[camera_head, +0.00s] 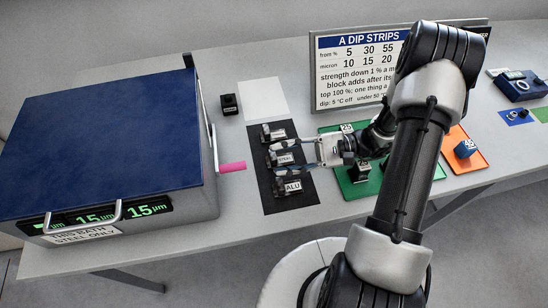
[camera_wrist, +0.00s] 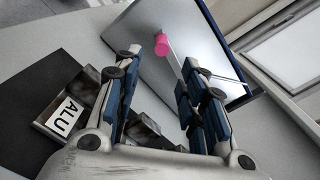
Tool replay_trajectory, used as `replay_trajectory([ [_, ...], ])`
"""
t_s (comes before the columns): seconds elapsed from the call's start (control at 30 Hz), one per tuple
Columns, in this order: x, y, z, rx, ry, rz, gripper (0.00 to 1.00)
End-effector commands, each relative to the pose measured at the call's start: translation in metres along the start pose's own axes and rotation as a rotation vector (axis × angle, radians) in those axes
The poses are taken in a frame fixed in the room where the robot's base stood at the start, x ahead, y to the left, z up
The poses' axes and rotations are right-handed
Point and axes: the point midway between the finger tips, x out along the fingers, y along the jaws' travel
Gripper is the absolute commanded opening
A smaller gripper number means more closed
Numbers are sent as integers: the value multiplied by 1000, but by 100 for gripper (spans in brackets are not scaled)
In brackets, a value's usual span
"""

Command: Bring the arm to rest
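My arm reaches over the table from the front right in the head view. My gripper (camera_head: 283,157) points left over the black mat (camera_head: 270,204), by the middle block, labelled STEEL (camera_head: 285,158). In the wrist view the two fingers of my gripper (camera_wrist: 173,72) stand apart, with nothing visibly clamped between their tips. The ALU block (camera_head: 292,187) lies in front of it on the mat and shows left of the fingers in the wrist view (camera_wrist: 64,114). Another block (camera_head: 272,133) lies at the mat's back. Fingers partly hide the middle block; contact is unclear.
A bath (camera_head: 90,140) with blue lid and pink-ended handle (camera_head: 232,167) stands left. A sign (camera_head: 350,80) stands behind my arm. Green (camera_head: 338,130) and orange (camera_head: 462,135) mats with blocks lie right. A white sheet (camera_head: 263,98) and small black block (camera_head: 229,104) lie behind.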

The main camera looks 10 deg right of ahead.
Motion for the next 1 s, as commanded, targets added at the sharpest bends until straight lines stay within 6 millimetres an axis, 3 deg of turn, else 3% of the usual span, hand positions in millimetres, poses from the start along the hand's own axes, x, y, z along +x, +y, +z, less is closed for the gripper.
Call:
replay_trajectory([
  [0.57,2,-1,3,-4,2,17,38],
  [0.73,13,-5,28,-42,27,169,38],
  [1.0,31,5,95,-186,169,619,38],
])
